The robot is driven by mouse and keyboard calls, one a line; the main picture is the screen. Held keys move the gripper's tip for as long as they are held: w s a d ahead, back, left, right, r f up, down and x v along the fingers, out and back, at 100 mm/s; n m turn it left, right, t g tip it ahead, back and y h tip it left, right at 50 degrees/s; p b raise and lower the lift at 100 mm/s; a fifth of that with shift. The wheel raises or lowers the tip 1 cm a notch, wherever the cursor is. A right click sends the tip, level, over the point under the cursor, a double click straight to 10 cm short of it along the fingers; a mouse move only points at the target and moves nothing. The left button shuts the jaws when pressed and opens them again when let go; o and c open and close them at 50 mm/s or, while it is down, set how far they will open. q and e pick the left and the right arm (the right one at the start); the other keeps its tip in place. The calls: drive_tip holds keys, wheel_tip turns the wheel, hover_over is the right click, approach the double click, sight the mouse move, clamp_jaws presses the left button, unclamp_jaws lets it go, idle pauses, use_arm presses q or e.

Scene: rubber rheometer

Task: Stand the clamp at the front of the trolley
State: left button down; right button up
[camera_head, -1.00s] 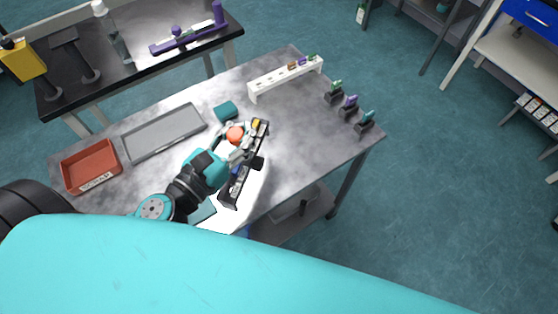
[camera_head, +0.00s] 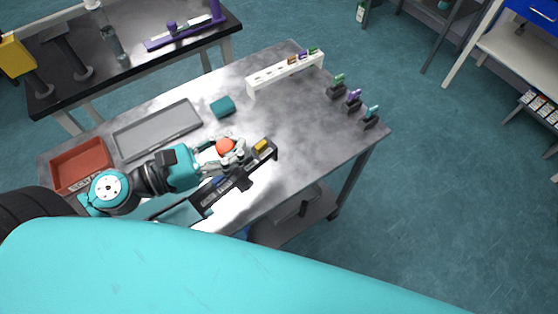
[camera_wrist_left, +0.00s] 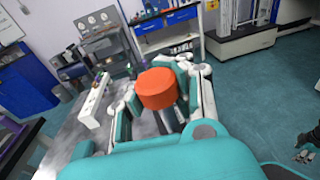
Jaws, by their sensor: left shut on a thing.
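The clamp (camera_head: 228,182) is a long black bar with a yellow block near one end and blue on it, in the head view. It slants over the front edge of the grey metal trolley (camera_head: 305,150). My left gripper (camera_head: 223,153) is shut on a round orange knob, which shows large between the fingers (camera_wrist_left: 157,95) in the left wrist view. The knob seems joined to the bar, but the fingers hide the joint. I cannot tell whether the bar touches the top. A dark shape with pale fingertips, apparently my right gripper (camera_wrist_left: 305,150), shows small at the wrist view's right edge.
On the trolley are a red bin (camera_head: 80,165), a grey tray (camera_head: 157,131), a teal cylinder (camera_head: 222,106), a white rack (camera_head: 286,72) and several small dark holders with coloured tops (camera_head: 354,100). The trolley's right front is clear. A black table (camera_head: 115,55) stands behind.

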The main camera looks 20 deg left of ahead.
use_arm(q)
drive_tip(key=shift+s+a+f+m+g+h+b, duration=0.1)
drive_tip(key=shift+s+f+m+g+h+b, duration=0.2)
drive_tip(key=shift+s+m+g+h, duration=0.2)
drive_tip(key=shift+s+f+m+g+h+b, duration=0.15)
drive_tip(key=shift+s+f+m+g+h, duration=0.2)
drive_tip(key=shift+s+g, duration=0.2)
drive_tip(key=shift+r, duration=0.15)
drive_tip(key=w+d+f+p, duration=0.2)
drive_tip(key=w, duration=0.5)
drive_tip(key=w+d+f+p, duration=0.3)
drive_tip(key=w, duration=0.4)
drive_tip(key=shift+w+d, duration=0.2)
drive_tip(key=shift+w, duration=0.2)
use_arm(e)
wheel_tip(320, 180, up, 4)
drive_tip(key=shift+s+d+f, duration=0.1)
use_arm(q)
drive_tip(key=shift+f, duration=0.2)
drive_tip(key=c, duration=1.2)
unclamp_jaws()
use_arm(e)
drive_tip(key=shift+a+f, duration=0.1)
drive_tip(key=shift+a, duration=0.1)
